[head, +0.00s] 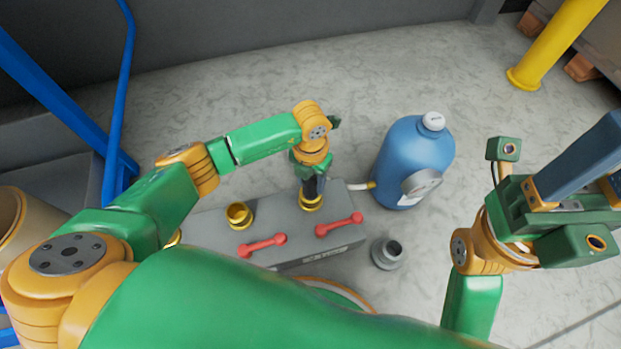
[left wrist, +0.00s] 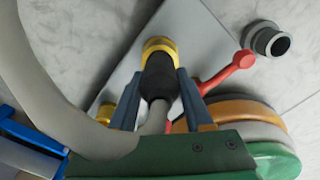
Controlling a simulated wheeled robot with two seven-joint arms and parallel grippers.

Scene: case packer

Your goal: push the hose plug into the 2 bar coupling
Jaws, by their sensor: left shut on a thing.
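My left gripper (head: 314,186) points down over the grey manifold block (head: 341,243) and is shut on the black hose plug (left wrist: 159,76). The plug's grey hose (left wrist: 155,121) runs back between the fingers. The plug's front end meets a brass coupling (head: 311,204), which also shows in the left wrist view (left wrist: 163,46). I cannot tell how deep the plug sits. A second brass coupling (head: 239,215) stands open to the left. The pressure labels cannot be read. My right gripper (head: 590,185) is at the right edge, away from the block; its fingertips are cut off.
Two red levers (head: 339,225) (head: 263,246) lie on the block's front side. A blue tank (head: 409,160) with a gauge stands right of the block, joined by a short hose. A grey socket (head: 387,252) stands on the floor. A yellow post (head: 555,45) stands back right.

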